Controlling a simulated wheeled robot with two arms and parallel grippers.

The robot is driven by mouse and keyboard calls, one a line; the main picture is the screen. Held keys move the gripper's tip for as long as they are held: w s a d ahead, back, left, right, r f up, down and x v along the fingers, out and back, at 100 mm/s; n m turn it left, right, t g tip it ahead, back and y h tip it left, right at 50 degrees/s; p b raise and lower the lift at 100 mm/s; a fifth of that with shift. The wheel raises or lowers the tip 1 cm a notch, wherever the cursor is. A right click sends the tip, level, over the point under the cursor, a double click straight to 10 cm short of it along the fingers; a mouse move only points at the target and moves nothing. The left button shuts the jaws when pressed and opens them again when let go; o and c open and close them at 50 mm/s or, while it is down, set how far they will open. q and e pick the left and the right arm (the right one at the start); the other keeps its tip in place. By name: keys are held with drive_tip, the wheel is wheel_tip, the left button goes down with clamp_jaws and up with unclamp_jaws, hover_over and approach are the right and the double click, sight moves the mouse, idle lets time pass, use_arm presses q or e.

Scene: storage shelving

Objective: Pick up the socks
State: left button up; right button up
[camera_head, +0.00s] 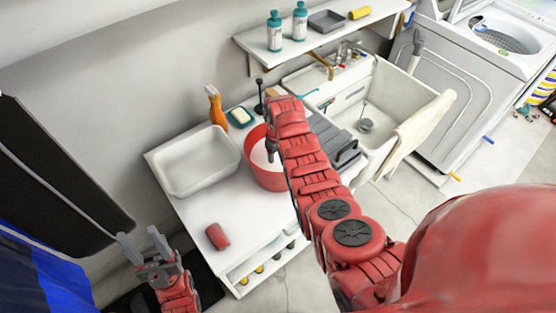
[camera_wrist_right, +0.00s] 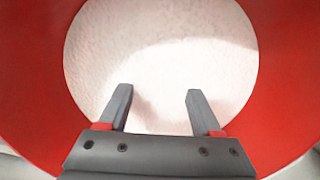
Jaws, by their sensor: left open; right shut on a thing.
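A dark red rolled bundle (camera_head: 217,236), which looks like the socks, lies on the front left of the white counter. My left gripper (camera_head: 139,238) is open and empty, to the left of the bundle and apart from it. My right gripper (camera_head: 271,154) points down into a red bucket (camera_head: 265,178). In the right wrist view my right gripper (camera_wrist_right: 158,98) has its fingers spaced apart, shut on white textured material (camera_wrist_right: 160,50) inside the bucket. What exactly this material is, I cannot tell.
A white basin (camera_head: 197,163), an orange spray bottle (camera_head: 215,107) and a soap dish (camera_head: 240,117) stand at the back of the counter. A sink (camera_head: 375,105) with a beige towel (camera_head: 415,135) is to the right. A shelf with bottles hangs above. The counter front is mostly clear.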

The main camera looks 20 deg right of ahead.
sight(278, 158)
wheel_tip(278, 158, up, 7)
drive_tip(key=b, duration=0.2)
drive_tip(key=shift+w+r+b, duration=0.1)
drive_tip(key=shift+b, duration=0.3)
drive_tip(key=shift+r+p, duration=0.9)
drive_tip(key=shift+p, duration=0.1)
drive_tip(key=shift+r, duration=0.35)
drive_tip(key=shift+f, duration=0.1)
